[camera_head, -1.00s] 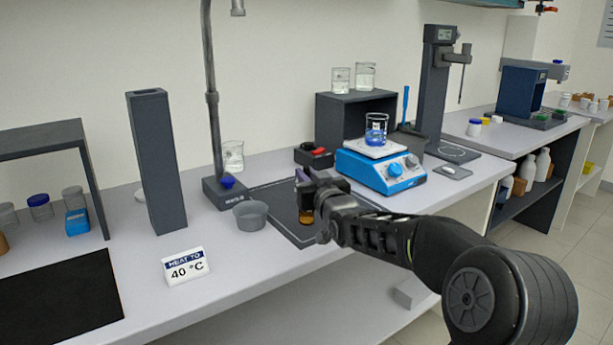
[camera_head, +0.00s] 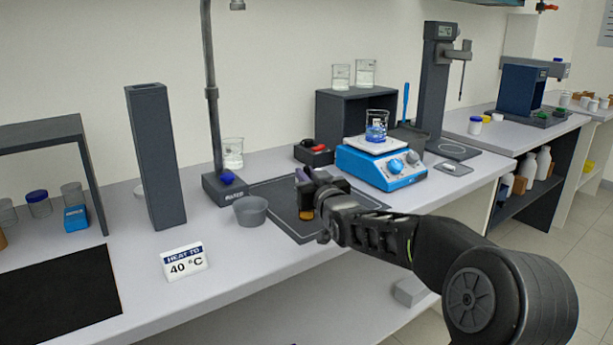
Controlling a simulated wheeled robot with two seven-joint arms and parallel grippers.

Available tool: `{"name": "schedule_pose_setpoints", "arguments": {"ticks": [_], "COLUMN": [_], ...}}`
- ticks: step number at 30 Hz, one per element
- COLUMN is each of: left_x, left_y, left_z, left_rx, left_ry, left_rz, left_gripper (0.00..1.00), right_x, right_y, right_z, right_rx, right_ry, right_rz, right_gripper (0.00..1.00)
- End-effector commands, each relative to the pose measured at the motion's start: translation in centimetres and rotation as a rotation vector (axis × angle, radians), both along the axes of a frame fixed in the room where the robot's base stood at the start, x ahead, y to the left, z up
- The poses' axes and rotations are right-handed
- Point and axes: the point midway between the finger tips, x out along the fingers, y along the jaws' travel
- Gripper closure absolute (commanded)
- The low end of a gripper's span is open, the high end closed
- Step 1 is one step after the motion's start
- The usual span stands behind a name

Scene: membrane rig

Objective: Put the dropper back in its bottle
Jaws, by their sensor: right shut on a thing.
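My right gripper (camera_head: 312,184) is over the dark mat in the middle of the bench, pointing away from me. It is shut on the dropper, which is mostly hidden by the fingers and wrist. The small amber bottle (camera_head: 306,215) stands on the mat directly below the gripper. Only its lower part shows; its neck is covered by the gripper, so I cannot tell whether the dropper's tip is inside it. My left gripper is not in view.
A grey bowl (camera_head: 250,211) stands just left of the dark mat (camera_head: 283,193). Behind are a black box with a red top (camera_head: 314,153) and a blue hotplate (camera_head: 383,169) bearing a beaker (camera_head: 376,126).

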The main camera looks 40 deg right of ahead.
Motion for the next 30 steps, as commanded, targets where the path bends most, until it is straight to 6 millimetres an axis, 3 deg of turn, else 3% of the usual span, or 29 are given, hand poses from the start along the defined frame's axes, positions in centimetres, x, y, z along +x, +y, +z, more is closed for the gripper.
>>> {"name": "schedule_pose_setpoints", "arguments": {"ticks": [14, 15, 24, 30], "left_x": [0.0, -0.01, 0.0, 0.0], "left_y": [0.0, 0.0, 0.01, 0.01], "left_z": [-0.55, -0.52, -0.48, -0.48], "left_rx": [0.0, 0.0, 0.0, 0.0], "left_ry": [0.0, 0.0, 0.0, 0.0], "left_rz": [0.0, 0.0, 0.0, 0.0], "left_gripper": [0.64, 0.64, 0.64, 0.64], "right_x": [0.0, 0.0, 0.0, 0.0], "right_y": [0.0, 0.0, -0.01, -0.01], "right_z": [-0.32, -0.29, -0.27, -0.27], "right_rx": [0.0, 0.0, 0.0, 0.0], "right_ry": [0.0, 0.0, 0.0, 0.0], "right_rz": [0.0, 0.0, 0.0, 0.0], "right_gripper": [0.91, 0.84, 0.6, 0.6]}}
